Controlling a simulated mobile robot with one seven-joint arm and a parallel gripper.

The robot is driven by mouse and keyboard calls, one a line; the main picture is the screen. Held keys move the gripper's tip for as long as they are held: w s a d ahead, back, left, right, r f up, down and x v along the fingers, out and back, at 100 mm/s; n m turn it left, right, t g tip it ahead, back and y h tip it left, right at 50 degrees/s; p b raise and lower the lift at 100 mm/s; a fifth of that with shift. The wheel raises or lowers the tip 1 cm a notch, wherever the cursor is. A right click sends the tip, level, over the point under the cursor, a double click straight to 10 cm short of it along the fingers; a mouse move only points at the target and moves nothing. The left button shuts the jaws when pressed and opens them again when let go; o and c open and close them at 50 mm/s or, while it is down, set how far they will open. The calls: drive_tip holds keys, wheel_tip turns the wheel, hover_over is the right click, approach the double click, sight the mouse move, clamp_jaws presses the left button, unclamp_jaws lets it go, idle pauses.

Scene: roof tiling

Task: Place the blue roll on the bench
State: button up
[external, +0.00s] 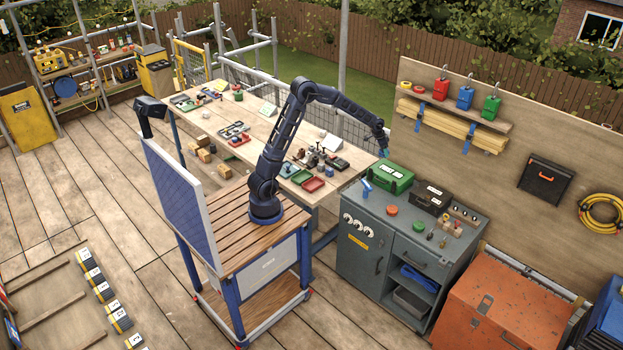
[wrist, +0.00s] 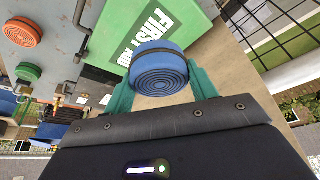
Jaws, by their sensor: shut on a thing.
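My gripper (wrist: 160,85) has teal fingers shut on the blue roll (wrist: 158,72), one finger on each side of it, in the wrist view. The roll shows a ringed spiral face and a dark band. In the external view my gripper (external: 385,152) is in the air above the back of the grey cabinet, near the right end of the bench; the roll is too small to make out there. The long wooden bench (external: 262,122) stands behind my base and carries tools and trays.
A green first aid box (external: 389,179) lies on the grey cabinet (external: 375,240) below my gripper; it also shows beside the roll in the wrist view (wrist: 112,42). An orange roll (external: 392,210) and a black case (external: 430,198) are there too. Wire mesh (wrist: 275,25) rises behind the bench.

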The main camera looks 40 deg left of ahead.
drive_tip(key=a+n+t+y, duration=0.2)
drive_tip(key=a+n, duration=0.7)
drive_tip(key=a, duration=3.6)
drive_tip(key=s+a+n+g+y, duration=0.1)
drive_tip(key=s+a+n, duration=0.1)
drive_tip(key=s+a, duration=0.7)
drive_tip(key=s+a+n+y, duration=0.1)
drive_tip(key=s+a+n, duration=0.3)
drive_tip(key=a, duration=0.8)
drive_tip(key=s+a+n+g+y, duration=0.1)
drive_tip(key=s+a+y, duration=0.1)
drive_tip(key=s+a, duration=0.75)
drive_tip(key=f, duration=0.6)
drive_tip(key=w+a+f, duration=0.1)
drive_tip(key=f, duration=1.3)
drive_tip(key=shift+w+a+f, duration=0.25)
drive_tip(key=shift+w+a, duration=0.05)
drive_tip(key=shift+f, duration=0.1)
drive_tip(key=o, duration=0.8)
drive_tip(key=shift+o, duration=1.2)
